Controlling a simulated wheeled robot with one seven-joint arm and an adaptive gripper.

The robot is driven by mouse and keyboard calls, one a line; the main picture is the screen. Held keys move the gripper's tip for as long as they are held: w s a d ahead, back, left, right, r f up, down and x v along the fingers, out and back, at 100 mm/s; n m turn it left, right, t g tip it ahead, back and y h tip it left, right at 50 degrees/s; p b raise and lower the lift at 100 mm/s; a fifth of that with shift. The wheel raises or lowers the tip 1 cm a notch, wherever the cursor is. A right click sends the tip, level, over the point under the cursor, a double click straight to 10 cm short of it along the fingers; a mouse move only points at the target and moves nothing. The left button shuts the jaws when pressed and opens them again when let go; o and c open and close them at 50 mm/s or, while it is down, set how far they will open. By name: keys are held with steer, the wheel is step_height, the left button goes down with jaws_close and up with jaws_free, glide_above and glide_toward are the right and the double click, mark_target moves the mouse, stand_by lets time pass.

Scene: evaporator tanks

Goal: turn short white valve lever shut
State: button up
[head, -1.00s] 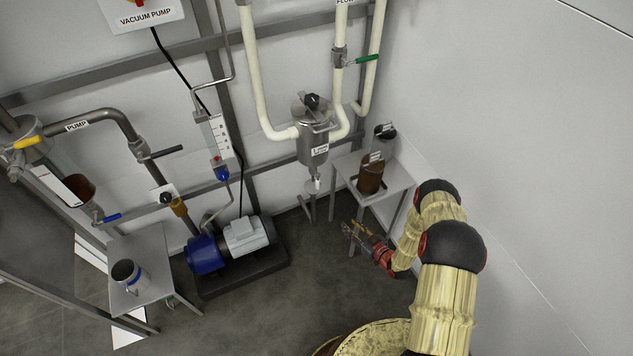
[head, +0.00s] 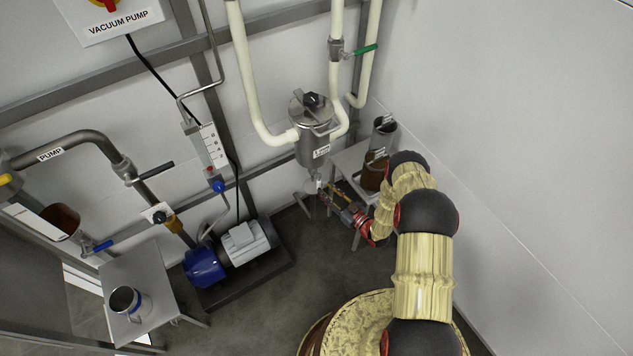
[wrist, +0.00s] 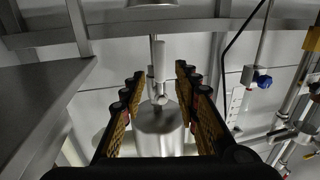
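The short white valve lever (wrist: 159,60) shows in the wrist view between and beyond my fingertips, by the small valve under the steel vessel (wrist: 160,130). In the head view the vessel (head: 313,145) hangs on white pipes, and the white lever (head: 319,185) is a small pale spot under it, partly hard to see. My gripper (head: 325,190) is close by, just below the vessel. In the wrist view my gripper (wrist: 157,85) is open, with its two fingers apart on either side of the valve. I cannot tell any contact.
A small metal table (head: 350,160) with a brown-filled jar (head: 376,172) stands right of the vessel, close to my arm. A blue and grey pump motor (head: 240,245) sits on the floor to the left. A green-handled valve (head: 365,50) is above.

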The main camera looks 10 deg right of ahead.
mark_target(320, 185)
steer(key=shift+b+x, duration=0.55)
steer(key=shift+x, duration=2.25)
steer(key=c, duration=0.3)
jaws_close()
